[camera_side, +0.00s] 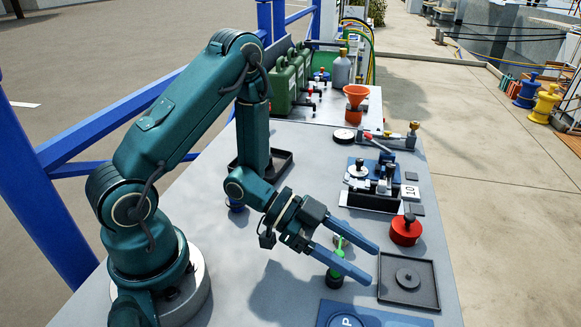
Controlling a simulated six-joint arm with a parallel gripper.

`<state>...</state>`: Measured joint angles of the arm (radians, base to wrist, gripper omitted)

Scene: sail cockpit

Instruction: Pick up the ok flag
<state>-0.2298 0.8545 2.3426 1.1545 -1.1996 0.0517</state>
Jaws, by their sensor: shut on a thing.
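A bright green piece (340,244), which appears to be the ok flag, is between the two blue fingers of my gripper (371,263). My gripper is shut on it, with the fingers pointing to the lower right, low over the grey table. Part of the green piece is hidden by the fingers. A small dark green or black round base (334,279) shows just below the lower finger. I cannot tell whether the green piece is still touching this base.
A black square tray (429,301) holding a round disc lies right of my gripper. A red round knob (406,231) stands behind the tray. A blue plate (334,310) marked P lies at the front. Farther back are a black holder (351,203) and an orange funnel (356,93).

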